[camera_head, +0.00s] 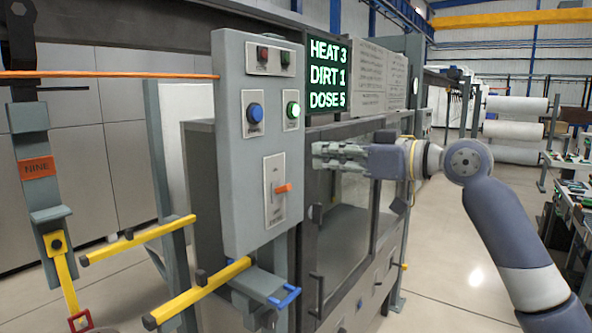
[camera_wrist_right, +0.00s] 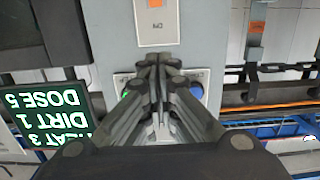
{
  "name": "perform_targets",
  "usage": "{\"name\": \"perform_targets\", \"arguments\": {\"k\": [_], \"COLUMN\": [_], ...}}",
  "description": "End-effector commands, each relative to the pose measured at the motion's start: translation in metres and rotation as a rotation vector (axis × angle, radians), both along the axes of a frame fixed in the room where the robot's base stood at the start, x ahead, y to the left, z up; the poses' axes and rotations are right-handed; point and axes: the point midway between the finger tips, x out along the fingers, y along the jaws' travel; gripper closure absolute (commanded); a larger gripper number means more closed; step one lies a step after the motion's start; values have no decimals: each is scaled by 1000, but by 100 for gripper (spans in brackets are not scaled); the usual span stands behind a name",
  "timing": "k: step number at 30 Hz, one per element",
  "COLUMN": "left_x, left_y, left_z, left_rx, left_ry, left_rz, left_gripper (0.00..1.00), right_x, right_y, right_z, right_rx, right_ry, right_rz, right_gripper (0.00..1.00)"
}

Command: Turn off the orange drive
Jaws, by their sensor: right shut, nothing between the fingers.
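An orange lever handle (camera_head: 283,188) stands out from a pale switch plate (camera_head: 274,190) on the grey control box (camera_head: 232,150). The plate also shows at the top of the right wrist view (camera_wrist_right: 157,22), with a bit of orange at its edge. My right gripper (camera_head: 316,155) is shut and empty, to the right of the box and above the lever's height in the head view. In the right wrist view its fingertips (camera_wrist_right: 160,60) overlap the box between the green button (camera_wrist_right: 126,92) and the blue button (camera_wrist_right: 196,90). My left gripper is not in view.
Above the lever are a blue button (camera_head: 255,113), a lit green button (camera_head: 293,110) and a small indicator plate (camera_head: 274,57). A screen (camera_head: 328,75) reads HEAT 3, DIRT 1, DOSE 5. Yellow bars (camera_head: 200,292) stick out below the box. A hook hanger tagged NINE (camera_head: 37,167) hangs left.

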Motion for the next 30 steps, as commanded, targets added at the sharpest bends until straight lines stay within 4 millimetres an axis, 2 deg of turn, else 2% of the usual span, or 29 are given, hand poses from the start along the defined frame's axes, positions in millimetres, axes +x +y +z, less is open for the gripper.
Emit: {"name": "perform_targets", "arguments": {"k": [5,17,21,30], "left_x": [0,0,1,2], "left_y": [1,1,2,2], "left_z": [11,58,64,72], "left_rx": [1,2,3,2], "left_ry": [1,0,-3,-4], "left_rz": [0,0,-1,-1], "left_gripper": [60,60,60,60], "right_x": [10,59,54,49], "right_y": [14,82,73,67], "right_z": [2,-3,-26,-44], "right_rx": [1,1,-1,1], "right_ry": [2,4,3,1], "right_rz": [2,1,-2,-1], "right_gripper": [100,100,100,100]}}
